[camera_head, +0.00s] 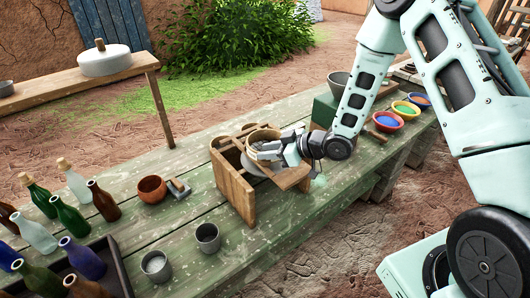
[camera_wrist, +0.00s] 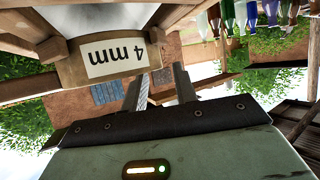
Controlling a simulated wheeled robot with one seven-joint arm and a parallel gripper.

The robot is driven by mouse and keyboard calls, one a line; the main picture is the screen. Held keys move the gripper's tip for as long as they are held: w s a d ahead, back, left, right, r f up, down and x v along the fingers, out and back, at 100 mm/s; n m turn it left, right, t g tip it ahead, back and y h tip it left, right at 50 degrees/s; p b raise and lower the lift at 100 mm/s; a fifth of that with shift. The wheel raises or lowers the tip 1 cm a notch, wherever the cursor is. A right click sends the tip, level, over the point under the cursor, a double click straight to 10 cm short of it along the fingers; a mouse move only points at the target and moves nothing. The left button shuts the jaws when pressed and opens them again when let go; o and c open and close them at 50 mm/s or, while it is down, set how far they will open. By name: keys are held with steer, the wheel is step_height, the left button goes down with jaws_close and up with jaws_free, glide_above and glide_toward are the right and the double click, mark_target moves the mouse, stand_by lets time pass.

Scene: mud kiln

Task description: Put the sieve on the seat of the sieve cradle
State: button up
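The sieve (camera_head: 262,135), a round band of light wood, sits at the top of the wooden sieve cradle (camera_head: 236,188) on the green table in the head view. My gripper (camera_head: 270,148) is at the sieve's right side, close to its rim. In the wrist view, which looks upside down, my two fingers (camera_wrist: 162,85) stand apart with background showing between them. A wooden panel labelled "4 mm" (camera_wrist: 110,55) is just beyond them, joined by beams. I cannot tell whether it belongs to the sieve or the cradle. The cradle's seat is mostly hidden.
Grey cups (camera_head: 208,237), a brown bowl (camera_head: 152,189) and several bottles (camera_head: 68,216) stand left of the cradle. Bowls of coloured powder (camera_head: 388,121) and a dark cone-shaped vessel (camera_head: 338,82) stand to the right. The table's front edge is clear.

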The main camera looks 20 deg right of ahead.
steer(key=b+v, duration=0.2)
steer(key=v, duration=0.8)
steer(key=s+a+r+m+g+h, duration=0.1)
steer(key=s+a+r+g+h, duration=0.1)
steer(key=s+a+h, duration=0.15)
steer(key=s+a+r+g+h, duration=0.1)
steer(key=s+a+r+h, duration=0.15)
steer(key=a, duration=0.25)
steer(key=s+a+r+g+h, duration=0.1)
steer(key=s+a+r+g, duration=0.1)
steer(key=s, duration=0.8)
steer(key=s+a+r+m+g+h, duration=0.1)
steer(key=s+a+r+g+h, duration=0.1)
steer(key=s, duration=0.9)
steer(key=shift+a+r+g, duration=0.3)
steer(key=shift+a+g, duration=0.45)
steer(key=shift+g, duration=0.05)
steer(key=shift+w, duration=0.1)
